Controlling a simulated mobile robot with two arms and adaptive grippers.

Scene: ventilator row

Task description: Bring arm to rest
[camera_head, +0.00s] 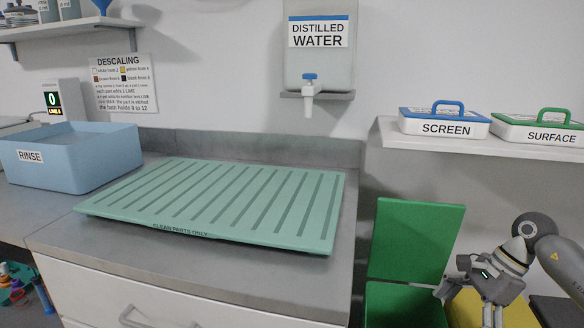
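My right arm comes in at the right edge, and its gripper (466,305) hangs low at the lower right. Its fingers point down and to the left and are spread apart, with nothing seen between them. It is in front of a green bin (418,240) and a yellow bin (465,312). The lower finger reaches close to the bottom edge of the picture. My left arm and gripper are not in view.
A green ribbed mat (215,203) marked CLEAN PARTS ONLY lies bare on the counter. A blue RINSE tub (75,155) stands left of it. A DISTILLED WATER tank (320,55) hangs on the wall. SCREEN (445,121) and SURFACE (540,128) boxes sit on the right shelf.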

